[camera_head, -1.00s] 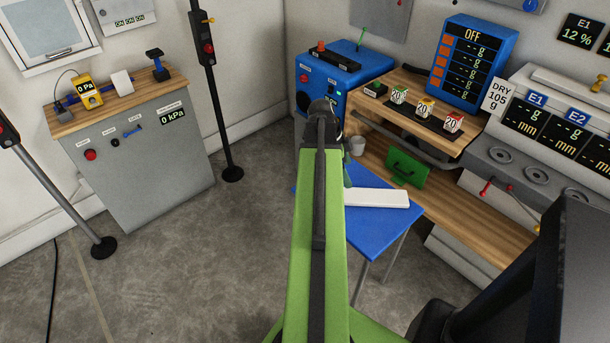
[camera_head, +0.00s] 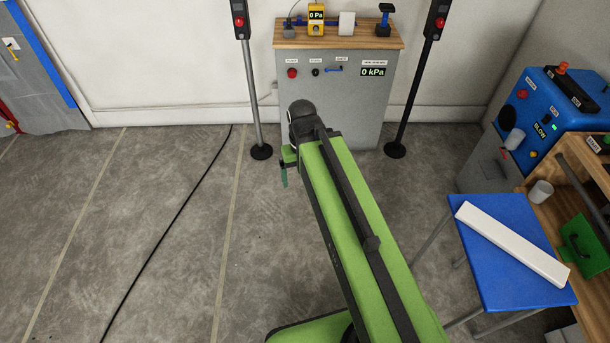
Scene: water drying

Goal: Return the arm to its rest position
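My green arm reaches from the bottom of the picture up and to the left over open floor, ending at a dark wrist joint. My gripper (camera_head: 284,176) hangs below that joint, small and partly hidden by the arm. One thin green finger points down, and I cannot tell whether the gripper is open or shut. I see no object at it. It is well clear of the grey cabinet and the blue table.
A grey cabinet (camera_head: 335,105) with a wooden top stands ahead between two posts (camera_head: 248,75) (camera_head: 415,75). A blue table (camera_head: 492,276) with a white slab (camera_head: 512,243) is at right, near a blue machine (camera_head: 545,115). A black cable (camera_head: 172,225) crosses the open floor at left.

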